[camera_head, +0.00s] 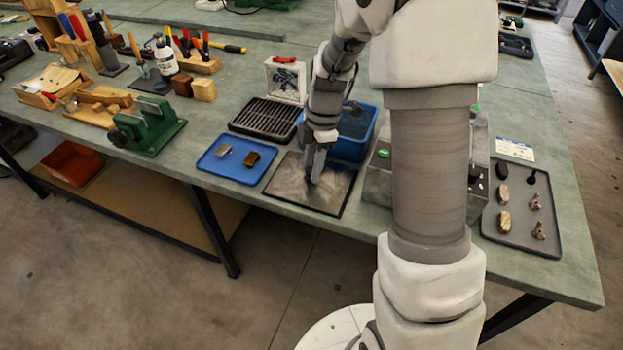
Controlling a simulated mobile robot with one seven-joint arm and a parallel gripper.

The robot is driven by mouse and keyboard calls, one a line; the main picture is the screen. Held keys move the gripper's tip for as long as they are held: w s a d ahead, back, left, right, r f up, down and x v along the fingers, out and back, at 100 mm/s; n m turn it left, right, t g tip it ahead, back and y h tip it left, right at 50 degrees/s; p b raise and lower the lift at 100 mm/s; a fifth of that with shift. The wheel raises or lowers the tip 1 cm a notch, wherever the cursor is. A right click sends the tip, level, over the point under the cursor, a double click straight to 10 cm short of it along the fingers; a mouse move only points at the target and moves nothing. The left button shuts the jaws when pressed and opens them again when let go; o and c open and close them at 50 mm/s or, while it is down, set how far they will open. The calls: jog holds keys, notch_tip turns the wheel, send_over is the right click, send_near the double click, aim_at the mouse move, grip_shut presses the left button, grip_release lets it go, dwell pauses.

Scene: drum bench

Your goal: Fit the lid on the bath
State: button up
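A metal box with a green button (383,153) stands right of centre on the bench, mostly hidden behind my arm; it looks like the bath, and I cannot see its top. A flat grey plate with a dark edge (290,190) lies near the bench's front edge, left of the box; it may be the lid, but I cannot tell for sure. My gripper (314,178) points down over the middle of this plate, its fingertips at or just above the surface. Whether it touches or holds anything there is unclear.
A blue bin (368,118) stands behind my gripper, beside a black slatted rack (266,120). A blue tray (234,168) with two small blocks lies left of the plate. A grey tray (523,238) with several small parts lies at the right. A green vise (148,128) stands further left.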

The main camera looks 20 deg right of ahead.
grip_shut()
